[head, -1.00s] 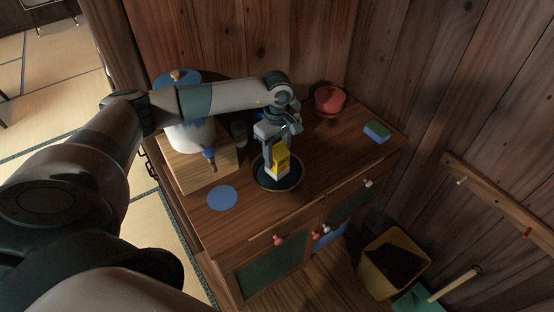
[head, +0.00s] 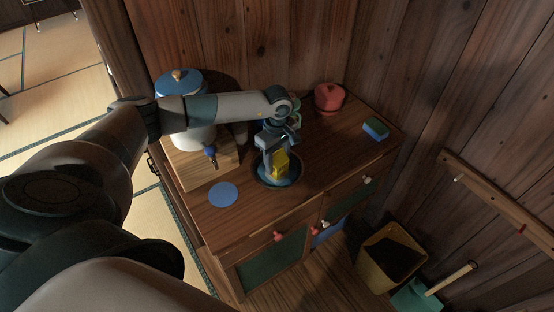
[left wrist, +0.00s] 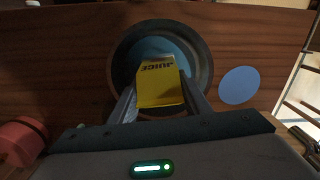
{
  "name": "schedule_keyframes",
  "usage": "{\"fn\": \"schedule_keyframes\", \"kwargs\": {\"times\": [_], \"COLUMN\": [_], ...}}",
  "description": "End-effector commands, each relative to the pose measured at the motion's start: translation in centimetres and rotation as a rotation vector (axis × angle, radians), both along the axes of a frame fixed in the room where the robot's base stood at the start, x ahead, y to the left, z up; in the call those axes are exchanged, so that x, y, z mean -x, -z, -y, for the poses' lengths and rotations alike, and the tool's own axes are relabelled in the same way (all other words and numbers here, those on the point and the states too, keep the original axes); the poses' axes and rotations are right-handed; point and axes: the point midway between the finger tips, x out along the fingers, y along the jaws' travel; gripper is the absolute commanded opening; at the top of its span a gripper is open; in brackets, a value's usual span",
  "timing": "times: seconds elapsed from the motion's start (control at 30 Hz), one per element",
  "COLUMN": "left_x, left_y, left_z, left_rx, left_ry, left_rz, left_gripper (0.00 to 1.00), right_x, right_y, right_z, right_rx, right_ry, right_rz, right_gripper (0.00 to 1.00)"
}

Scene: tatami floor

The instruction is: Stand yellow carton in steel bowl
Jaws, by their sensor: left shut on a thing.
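The yellow carton (head: 280,166), marked "JUICE" in the left wrist view (left wrist: 158,84), is between the fingers of my left gripper (head: 273,158). The gripper is shut on it. The dark round steel bowl (head: 293,180) stands on the wooden cabinet top. The carton is over the bowl, within its rim in the picture, and looks roughly upright. I cannot tell whether its bottom touches the bowl floor. In the left wrist view the bowl's rim (left wrist: 122,62) shows around and behind the carton. My right gripper is not in view.
A blue disc (head: 223,194) lies left of the bowl. A white dispenser with a blue lid (head: 180,83) stands on a wooden block behind left. A red lidded pot (head: 329,97) and a blue-green sponge (head: 376,129) are at the back right. The cabinet top right of the bowl is clear.

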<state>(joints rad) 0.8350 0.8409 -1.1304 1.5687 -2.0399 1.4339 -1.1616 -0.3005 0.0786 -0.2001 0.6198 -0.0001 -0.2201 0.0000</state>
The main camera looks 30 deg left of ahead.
Motion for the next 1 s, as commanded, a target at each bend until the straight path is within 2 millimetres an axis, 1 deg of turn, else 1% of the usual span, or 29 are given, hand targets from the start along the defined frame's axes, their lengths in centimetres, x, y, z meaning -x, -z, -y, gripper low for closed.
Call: {"fn": "schedule_keyframes", "kwargs": {"times": [0.17,0.2,0.27,0.57,0.73,0.77,0.87,1.0], "left_x": [0.0,0.0,0.0,0.0,0.0,-0.1,-0.1,-0.2], "left_y": [0.3,0.3,0.2,0.2,-0.2,-0.2,-1.1,-3.0], "left_z": [0.0,0.0,0.0,0.0,0.0,0.0,0.0,0.0], "left_rx": [0.0,0.0,0.0,0.0,0.0,0.0,0.001,0.0], "left_ry": [0.0,-0.001,-0.001,-0.001,-0.001,0.0,-0.001,0.001], "left_rz": [0.001,0.0,0.0,0.0,0.0,0.001,0.003,0.005], "left_gripper": [0.12,0.48,0.62,0.62,0.62,0.62,0.62,0.62], "right_x": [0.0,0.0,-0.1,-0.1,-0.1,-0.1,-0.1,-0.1], "right_y": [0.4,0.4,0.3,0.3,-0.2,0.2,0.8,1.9], "right_z": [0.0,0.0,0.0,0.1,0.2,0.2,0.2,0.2], "right_rx": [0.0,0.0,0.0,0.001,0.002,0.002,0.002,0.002], "right_ry": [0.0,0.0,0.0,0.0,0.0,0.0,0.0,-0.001], "right_rz": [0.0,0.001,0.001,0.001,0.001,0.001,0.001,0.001], "right_gripper": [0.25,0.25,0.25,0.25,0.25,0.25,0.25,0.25]}}
